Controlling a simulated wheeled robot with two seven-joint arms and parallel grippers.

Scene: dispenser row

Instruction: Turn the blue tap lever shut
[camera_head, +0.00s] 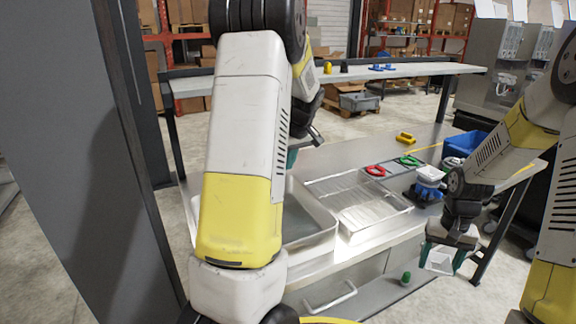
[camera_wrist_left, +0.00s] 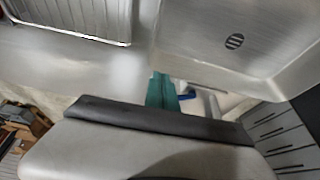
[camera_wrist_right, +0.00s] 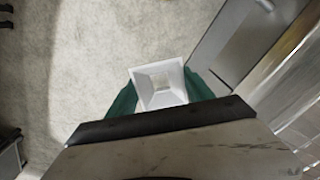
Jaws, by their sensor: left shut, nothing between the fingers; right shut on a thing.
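The blue tap lever (camera_wrist_left: 188,96) shows in the left wrist view as a small blue piece right beside my left gripper's teal fingers (camera_wrist_left: 163,92), partly covered by them. I cannot tell whether they touch, nor how far the lever is turned. A grey-white metal piece, perhaps the spout, lies just right of it. In the head view the tap is hidden behind my left arm, and my left gripper (camera_head: 292,157) shows only partly, over the far side of the sink. My right gripper (camera_head: 445,256) is shut on a white square cup (camera_wrist_right: 160,85) in front of the counter.
The sink basin (camera_head: 318,222) lies beside a wire drainer (camera_head: 352,185). A red ring (camera_head: 375,170), a green ring (camera_head: 409,160), a yellow block (camera_head: 405,137), a blue-white item (camera_head: 430,174) and a blue bin (camera_head: 464,143) stand on the counter's right. A dark pillar (camera_head: 75,130) rises left.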

